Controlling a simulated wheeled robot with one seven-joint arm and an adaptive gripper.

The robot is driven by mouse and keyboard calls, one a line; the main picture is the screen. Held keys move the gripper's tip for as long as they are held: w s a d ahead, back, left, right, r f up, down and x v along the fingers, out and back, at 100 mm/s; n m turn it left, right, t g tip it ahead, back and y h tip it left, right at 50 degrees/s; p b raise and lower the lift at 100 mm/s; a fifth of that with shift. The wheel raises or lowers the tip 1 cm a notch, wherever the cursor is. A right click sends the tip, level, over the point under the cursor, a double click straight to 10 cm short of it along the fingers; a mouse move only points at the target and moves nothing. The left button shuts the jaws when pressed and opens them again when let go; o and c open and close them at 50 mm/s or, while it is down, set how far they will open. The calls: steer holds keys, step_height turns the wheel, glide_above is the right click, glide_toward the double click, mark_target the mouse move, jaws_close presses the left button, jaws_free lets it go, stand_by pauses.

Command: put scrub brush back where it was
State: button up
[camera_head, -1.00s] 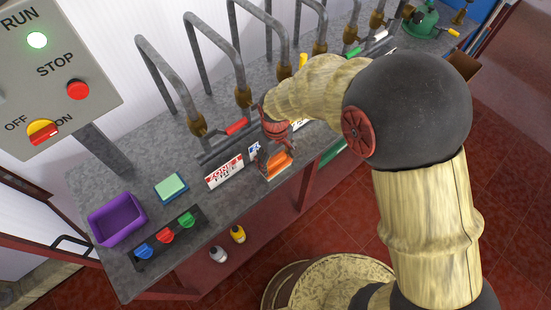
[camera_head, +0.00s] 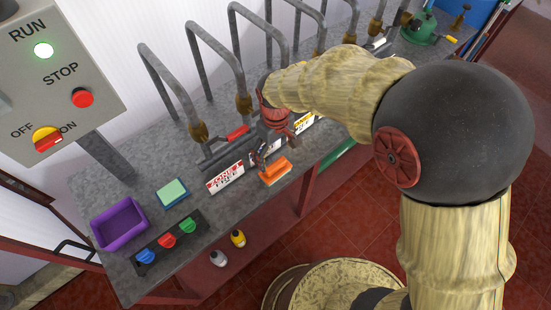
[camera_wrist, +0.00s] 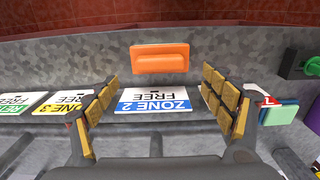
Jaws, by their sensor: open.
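The orange block-shaped scrub brush (camera_head: 275,171) lies on the grey counter near its front edge, in front of the zone signs. It also shows in the wrist view (camera_wrist: 160,57), beyond my fingertips and clear of them. My gripper (camera_head: 262,154) is open and empty. In the wrist view its two fingers (camera_wrist: 160,85) stand either side of the blue-and-white ZONE 2 FREE sign (camera_wrist: 153,100). In the head view my gripper partly hides that sign.
A red-and-white sign (camera_head: 226,177), green sponge (camera_head: 172,192), purple tray (camera_head: 120,223) and a strip of coloured knobs (camera_head: 168,241) are to the left. A yellow sign (camera_head: 304,122) is to the right. Bent grey pipes (camera_head: 165,85) rise behind.

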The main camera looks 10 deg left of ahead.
mark_target(276, 165)
steer(key=s+d+r+m+t, duration=0.2)
steer(key=s+d+r+m, duration=0.15)
steer(key=d+r, duration=1.3)
steer(key=s+d+r+m+t, duration=0.3)
steer(key=s+d+r+m, duration=0.3)
steer(key=s+d, duration=0.4)
steer(key=shift+s+d+r+t, duration=0.2)
steer(key=shift+s+r+t, duration=0.15)
steer(key=shift+s, duration=0.1)
step_height(276, 165, down, 3)
steer(key=shift+r+b, duration=0.15)
steer(key=shift+b, duration=0.95)
steer(key=shift+r, duration=0.2)
steer(key=shift+c, duration=0.5)
